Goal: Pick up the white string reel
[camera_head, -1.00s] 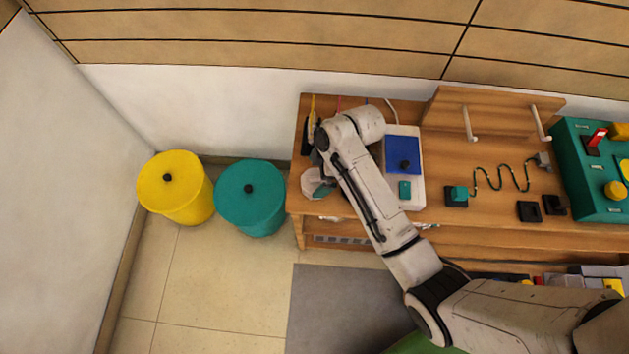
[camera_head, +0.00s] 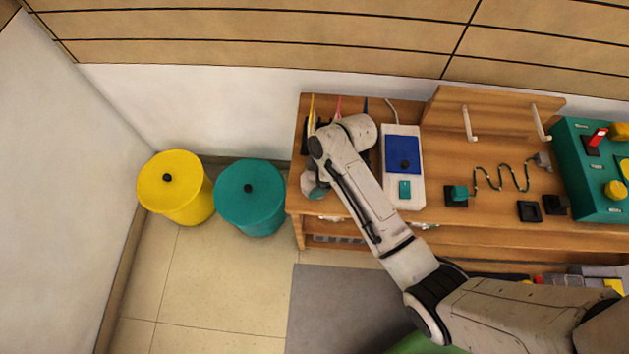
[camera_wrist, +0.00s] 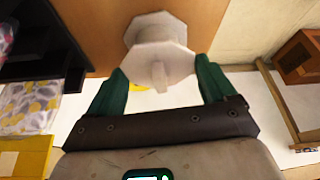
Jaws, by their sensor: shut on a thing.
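The white string reel (camera_wrist: 160,62) is in the wrist view, with its eight-sided near end facing the camera and a second flange beyond it. My gripper (camera_wrist: 161,72) has its green fingers on either side of the near end and is shut on it. In the head view the gripper is at the left end of the wooden desk (camera_head: 460,150), mostly covered by my arm. A pale piece (camera_head: 309,182) that looks like the reel shows beside it. I cannot tell whether the reel touches the desk.
A white device with a blue panel (camera_head: 403,154) lies right of my arm. Upright coloured tools (camera_head: 311,110) stand at the desk's back left. A yellow bin (camera_head: 175,190) and a teal bin (camera_head: 250,200) stand on the floor left of the desk. A green box (camera_head: 590,180) is far right.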

